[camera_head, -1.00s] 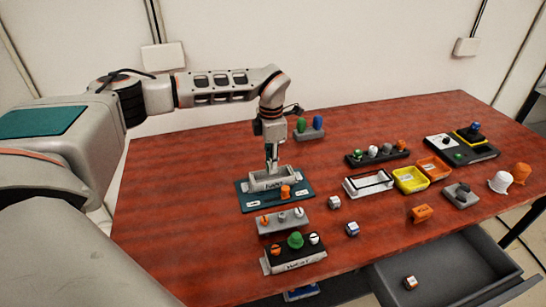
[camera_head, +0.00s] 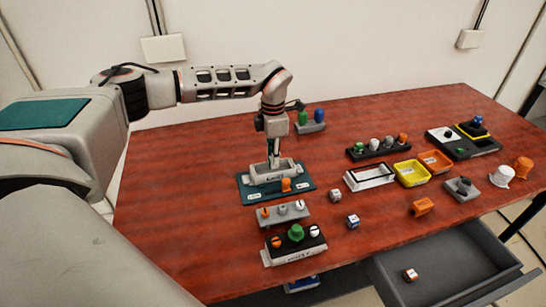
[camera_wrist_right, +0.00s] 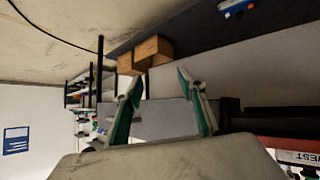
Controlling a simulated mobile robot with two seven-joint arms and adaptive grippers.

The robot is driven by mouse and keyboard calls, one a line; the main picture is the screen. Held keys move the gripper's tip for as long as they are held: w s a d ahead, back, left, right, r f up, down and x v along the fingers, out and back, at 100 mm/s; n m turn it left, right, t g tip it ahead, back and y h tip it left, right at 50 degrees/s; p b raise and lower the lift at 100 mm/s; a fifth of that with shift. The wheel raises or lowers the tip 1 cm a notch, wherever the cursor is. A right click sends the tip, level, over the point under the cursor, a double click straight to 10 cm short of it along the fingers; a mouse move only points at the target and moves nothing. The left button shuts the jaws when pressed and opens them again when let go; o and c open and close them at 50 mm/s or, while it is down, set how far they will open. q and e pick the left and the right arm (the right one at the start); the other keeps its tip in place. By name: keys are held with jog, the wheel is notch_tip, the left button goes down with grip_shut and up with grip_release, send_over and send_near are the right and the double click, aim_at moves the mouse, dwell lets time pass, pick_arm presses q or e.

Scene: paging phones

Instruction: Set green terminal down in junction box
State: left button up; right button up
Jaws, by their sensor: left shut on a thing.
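A grey open-topped junction box (camera_head: 285,178) stands on a teal mat (camera_head: 250,195) at the middle left of the table. My left gripper (camera_head: 274,160) points straight down over the box, with its fingertips at or just inside the opening. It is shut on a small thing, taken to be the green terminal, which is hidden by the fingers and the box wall. I cannot tell whether it touches the box floor. My right gripper (camera_wrist_right: 160,80) is open and empty in the right wrist view, away from the table's objects.
An orange knob (camera_head: 286,184) stands right in front of the box. A grey block (camera_head: 284,214) and a black-topped block with a green knob (camera_head: 296,232) are nearer. A white tray (camera_head: 369,178) and yellow bin (camera_head: 411,173) stand to the right. An open drawer (camera_head: 440,275) is below.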

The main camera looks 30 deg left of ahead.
pick_arm(q)
jog(key=shift+f, duration=0.6)
dwell(0.3)
jog(key=shift+r, duration=0.2)
dwell(0.3)
jog(key=o, duration=1)
jog(key=shift+o, duration=0.2)
jog(key=shift+r, duration=2.5)
jog(key=shift+s+f, duration=0.1)
jog(key=shift+s, duration=0.05)
